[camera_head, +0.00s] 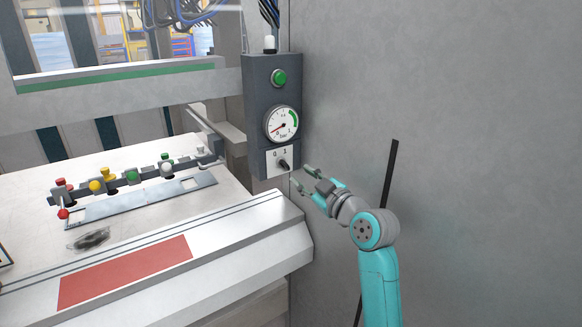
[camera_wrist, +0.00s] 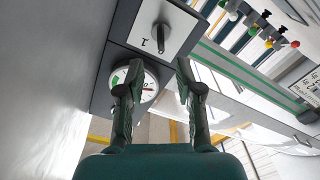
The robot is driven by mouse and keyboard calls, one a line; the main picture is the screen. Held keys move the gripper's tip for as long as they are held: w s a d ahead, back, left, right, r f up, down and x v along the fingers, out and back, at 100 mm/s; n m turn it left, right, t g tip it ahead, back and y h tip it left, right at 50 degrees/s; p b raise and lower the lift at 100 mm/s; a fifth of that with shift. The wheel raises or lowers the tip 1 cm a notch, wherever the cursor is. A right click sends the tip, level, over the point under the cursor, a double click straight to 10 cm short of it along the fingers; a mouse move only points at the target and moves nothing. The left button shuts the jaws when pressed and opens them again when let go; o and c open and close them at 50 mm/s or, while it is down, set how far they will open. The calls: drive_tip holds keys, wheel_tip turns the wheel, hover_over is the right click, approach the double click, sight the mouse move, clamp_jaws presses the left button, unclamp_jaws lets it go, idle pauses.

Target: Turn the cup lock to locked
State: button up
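A dark rotary knob (camera_head: 284,164) sits on a white plate marked 0 and 1, low on the dark control box; no label naming it the cup lock is readable. The knob also shows in the wrist view (camera_wrist: 162,35), upper middle, with the "1" below and left of it. Its exact pointing direction is hard to tell. My gripper (camera_head: 304,178) is just right of and slightly below the knob in the head view. In the wrist view my gripper (camera_wrist: 156,76) has its fingers spread with nothing between them, apart from the knob.
The control box (camera_head: 251,105) also carries a green button (camera_head: 279,78) and a round pressure gauge (camera_head: 282,124). A grey wall (camera_head: 480,120) is on the right. To the left is the machine bed with a row of coloured buttons (camera_head: 103,182) and a red strip (camera_head: 125,272).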

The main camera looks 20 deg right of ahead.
sight(287, 167)
drive_tip(key=x, duration=0.7)
drive_tip(key=shift+w+a, duration=0.15)
drive_tip(key=shift+w, duration=0.05)
clamp_jaws()
